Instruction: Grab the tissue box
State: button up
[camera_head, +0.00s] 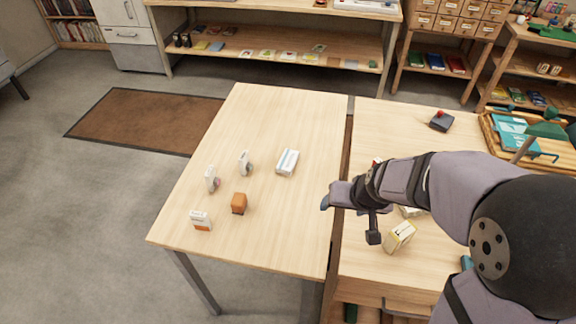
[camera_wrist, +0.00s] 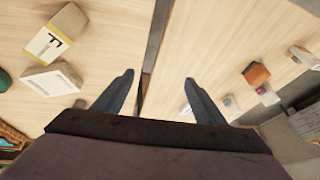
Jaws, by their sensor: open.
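No box carries a readable tissue label, so I cannot tell for certain which is the tissue box. A white box with a blue stripe (camera_head: 288,162) lies flat on the left table. An orange-brown box (camera_head: 239,203) stands nearer the front, and it also shows in the wrist view (camera_wrist: 256,74). A white and orange box (camera_head: 200,220) stands at the front left. My gripper (camera_head: 325,201) is above the seam between the two tables, right of these boxes. In the wrist view my gripper (camera_wrist: 159,82) has its fingers apart with nothing between them.
Two small white items (camera_head: 211,179) (camera_head: 245,163) stand on the left table (camera_head: 290,245). A yellow and white box (camera_head: 400,237) is on the right table under my arm, with another pale box (camera_wrist: 50,80) beside it.

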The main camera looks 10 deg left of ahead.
jog(key=w+a+t+b, duration=0.1)
jog(key=w+a, duration=0.3)
jog(key=w+a+f+t+b, duration=0.1)
jog(key=w+a+t, duration=0.1)
jog(key=w+a, duration=0.2)
jog(key=w+a+f+t+b, duration=0.1)
jog(key=w+a+t, duration=0.1)
jog(key=w+a, duration=0.2)
jog(key=shift+w+a+f+y, duration=0.15)
jog(key=shift+w+a+y, duration=0.1)
jog(key=shift+a+y, duration=0.1)
jog(key=m+t+h+b, duration=0.1)
jog(key=t+b, duration=0.1)
send_near(288, 158)
jog(key=shift+w+d+r, duration=0.1)
jog(key=shift+w+r, duration=0.3)
jog(key=shift+w, duration=0.1)
jog(key=shift+a+f+m+t+h+b, duration=0.35)
jog(key=shift+a+f+t+h, duration=0.35)
jog(key=shift+a+f+h, duration=0.3)
jog(key=shift+s+a+f+m+t+h, duration=0.35)
jog(key=shift+s+f+h, duration=0.1)
jog(key=shift+h, duration=0.3)
jog(key=shift+x, duration=1.45)
jog(key=shift+p+x, duration=0.5)
jog(key=shift+x, duration=1.75)
jog(key=shift+d, duration=0.15)
jog(key=c, duration=1.1)
